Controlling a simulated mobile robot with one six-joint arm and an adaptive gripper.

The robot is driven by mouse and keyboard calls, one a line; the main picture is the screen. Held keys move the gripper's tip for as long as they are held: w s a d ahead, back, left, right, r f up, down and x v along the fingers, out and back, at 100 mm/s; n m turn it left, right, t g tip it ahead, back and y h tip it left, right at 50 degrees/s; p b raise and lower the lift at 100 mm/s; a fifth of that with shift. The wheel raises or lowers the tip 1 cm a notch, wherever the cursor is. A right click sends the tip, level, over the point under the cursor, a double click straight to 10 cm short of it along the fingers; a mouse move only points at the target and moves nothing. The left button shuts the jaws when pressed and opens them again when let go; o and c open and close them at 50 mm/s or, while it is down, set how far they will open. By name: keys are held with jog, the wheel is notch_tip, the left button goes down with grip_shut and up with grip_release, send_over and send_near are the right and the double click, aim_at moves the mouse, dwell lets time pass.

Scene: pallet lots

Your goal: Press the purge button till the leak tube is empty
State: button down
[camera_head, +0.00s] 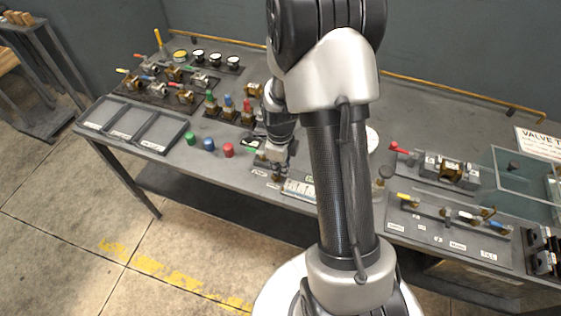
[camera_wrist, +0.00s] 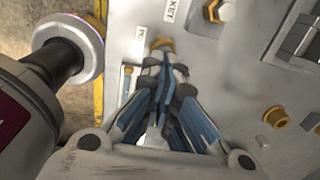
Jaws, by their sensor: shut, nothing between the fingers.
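My gripper (camera_wrist: 163,75) is shut, with nothing between its fingers. In the wrist view its tips are at a round brass piece (camera_wrist: 160,44), which may be the purge button; the tips partly cover it, and I cannot tell whether they touch it or whether it is pressed in. A narrow upright gauge or tube (camera_wrist: 127,83), possibly the leak tube, stands just left of the fingers; its level is too small to read. In the head view my gripper (camera_head: 273,158) is low over the bench's front edge, and the button is not discernible there.
The grey bench (camera_head: 240,170) carries valves at the left, red (camera_head: 228,150), blue (camera_head: 209,144) and green (camera_head: 190,138) caps, and an empty divided tray (camera_head: 133,125). A panel with levers (camera_head: 450,228) and a clear box (camera_head: 520,180) are at the right. Brass fittings (camera_wrist: 276,117) stand right of my fingers.

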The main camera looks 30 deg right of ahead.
jog(key=shift+f, duration=0.3)
